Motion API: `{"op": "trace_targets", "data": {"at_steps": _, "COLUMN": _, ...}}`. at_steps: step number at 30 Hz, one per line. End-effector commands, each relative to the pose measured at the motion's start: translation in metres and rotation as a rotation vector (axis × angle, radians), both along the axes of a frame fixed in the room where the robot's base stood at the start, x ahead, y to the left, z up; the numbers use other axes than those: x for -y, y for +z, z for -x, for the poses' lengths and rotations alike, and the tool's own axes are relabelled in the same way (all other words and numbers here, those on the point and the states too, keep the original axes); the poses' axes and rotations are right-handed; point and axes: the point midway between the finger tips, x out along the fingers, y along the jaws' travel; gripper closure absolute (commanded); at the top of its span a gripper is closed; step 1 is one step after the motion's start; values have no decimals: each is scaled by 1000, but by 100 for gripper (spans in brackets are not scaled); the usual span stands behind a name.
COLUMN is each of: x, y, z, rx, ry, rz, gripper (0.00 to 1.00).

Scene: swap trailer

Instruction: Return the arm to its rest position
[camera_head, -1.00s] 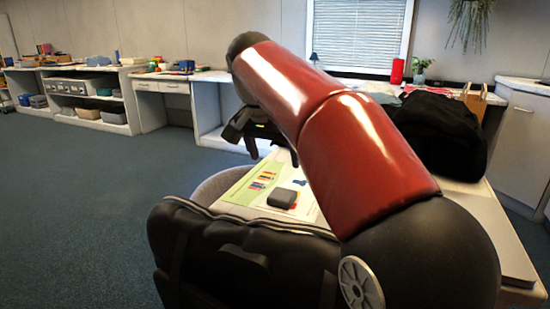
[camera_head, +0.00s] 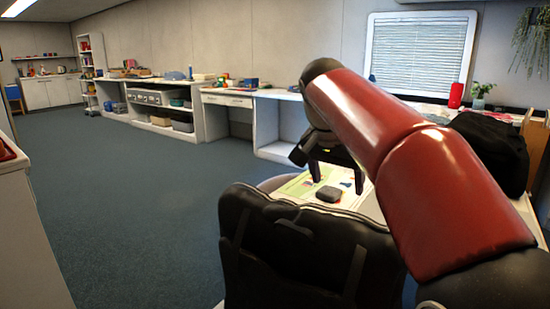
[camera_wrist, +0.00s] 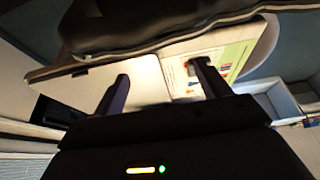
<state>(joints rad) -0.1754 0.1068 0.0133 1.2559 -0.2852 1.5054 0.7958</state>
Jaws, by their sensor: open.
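My red and black arm reaches across the right side of the head view. My gripper (camera_head: 338,176) hangs over the near table, with its two dark fingers spread and nothing seen between them. In the wrist view my gripper (camera_wrist: 160,82) also shows apart fingers, with the table top (camera_wrist: 85,82) and a green-edged sheet behind them. A small dark grey block (camera_head: 329,194) lies on the sheet (camera_head: 292,189) just below the fingers, apart from them.
A black bag or padded seat back (camera_head: 290,245) stands in front of the table. Another black bag (camera_head: 492,150) sits on it at right. Counters and shelves (camera_head: 165,105) line the far wall. The blue carpet (camera_head: 130,200) at left is clear. A white cabinet (camera_head: 30,240) stands at the left edge.

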Motion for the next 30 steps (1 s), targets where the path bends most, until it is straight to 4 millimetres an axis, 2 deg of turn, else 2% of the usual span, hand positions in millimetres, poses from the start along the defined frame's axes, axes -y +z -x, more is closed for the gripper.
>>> {"op": "trace_targets", "data": {"at_steps": 11, "x": 9, "y": -11, "z": 33, "rx": -2, "ry": 98, "rz": -2, "gripper": 25}}
{"op": "trace_targets", "data": {"at_steps": 20, "x": 20, "y": -38, "z": 88, "rx": 7, "ry": 248, "rz": -5, "gripper": 25}}
{"op": "trace_targets", "data": {"at_steps": 23, "x": 24, "y": -57, "z": 117, "rx": 16, "ry": 319, "rz": -4, "gripper": 25}}
{"op": "trace_targets", "data": {"at_steps": 30, "x": 30, "y": -136, "z": 204, "rx": 64, "ry": 523, "rz": 10, "gripper": 25}}
